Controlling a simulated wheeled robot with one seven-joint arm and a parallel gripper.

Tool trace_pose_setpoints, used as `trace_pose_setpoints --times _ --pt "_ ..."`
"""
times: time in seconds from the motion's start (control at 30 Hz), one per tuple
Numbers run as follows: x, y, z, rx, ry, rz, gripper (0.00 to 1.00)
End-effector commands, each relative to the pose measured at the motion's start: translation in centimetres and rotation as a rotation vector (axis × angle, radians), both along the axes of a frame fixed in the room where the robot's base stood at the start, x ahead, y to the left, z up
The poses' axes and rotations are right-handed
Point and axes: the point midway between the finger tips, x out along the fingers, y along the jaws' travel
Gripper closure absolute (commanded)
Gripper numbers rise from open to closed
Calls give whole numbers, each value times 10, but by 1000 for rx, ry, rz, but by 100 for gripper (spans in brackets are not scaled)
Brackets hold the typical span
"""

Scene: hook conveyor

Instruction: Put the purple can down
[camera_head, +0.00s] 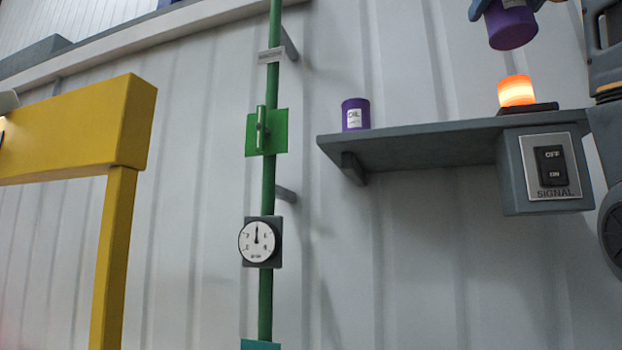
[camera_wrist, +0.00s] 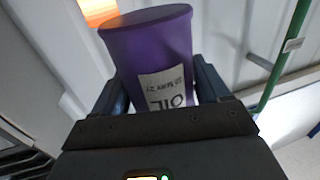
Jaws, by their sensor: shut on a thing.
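A purple can (camera_head: 512,27) is held at the top right of the head view, above the glowing orange lamp. In the wrist view the same purple can (camera_wrist: 150,45) with an "OIL" label sits between the two fingers of my gripper (camera_wrist: 160,90), which is shut on it. In the head view my gripper (camera_head: 504,8) is partly cut off by the top edge. A second purple can (camera_head: 355,115) with an "OIL" label stands upright on the grey shelf (camera_head: 430,145), near its left end.
The orange lamp (camera_head: 516,90) is lit on the shelf's right part, above a SIGNAL switch box (camera_head: 545,170). The shelf looks bare between the standing can and the lamp. A green pipe (camera_head: 267,185) with a gauge (camera_head: 257,241) runs left of the shelf. A yellow frame (camera_head: 80,130) stands farther left.

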Motion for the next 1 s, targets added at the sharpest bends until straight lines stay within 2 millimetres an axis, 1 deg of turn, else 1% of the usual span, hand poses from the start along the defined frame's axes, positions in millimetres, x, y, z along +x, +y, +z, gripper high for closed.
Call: trace_pose_setpoints --times 0.2,0.37,0.4,0.47,0.5,0.7,1.0 --pt "-3 3 -32 0 -1 3 70" --pt "-5 6 -69 1 0 6 70" --pt "-6 7 -82 1 1 7 70" --pt "-8 9 -100 1 1 9 70" --pt "-9 10 -115 1 2 10 70" --pt "-15 16 -183 1 2 17 70" --pt "-24 24 -275 0 4 24 70"
